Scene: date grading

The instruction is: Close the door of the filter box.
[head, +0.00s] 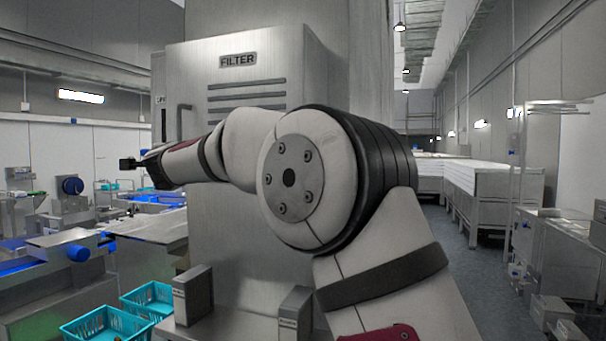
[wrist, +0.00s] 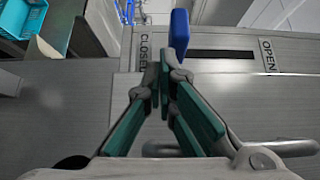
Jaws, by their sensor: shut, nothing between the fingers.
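The filter box (head: 245,200) is a tall grey metal cabinet with a FILTER label. Its door (head: 225,92) has slots and a vertical bar handle (head: 181,121); the handle also shows in the wrist view (wrist: 285,148). In the wrist view the door panel meets the frame strip at a thin seam; I cannot tell whether it is fully flush. A dark slot (wrist: 222,54) in the strip runs between CLOSED and OPEN labels. A blue lever (wrist: 179,30) stands at the CLOSED end. My gripper (wrist: 165,78) is shut and empty, its tips by the lever; contact is unclear. It also shows in the head view (head: 130,163).
Work tables with blue parts (head: 140,222) lie to the left. A clear aisle (head: 440,250) runs to the right. My arm hides part of the cabinet.

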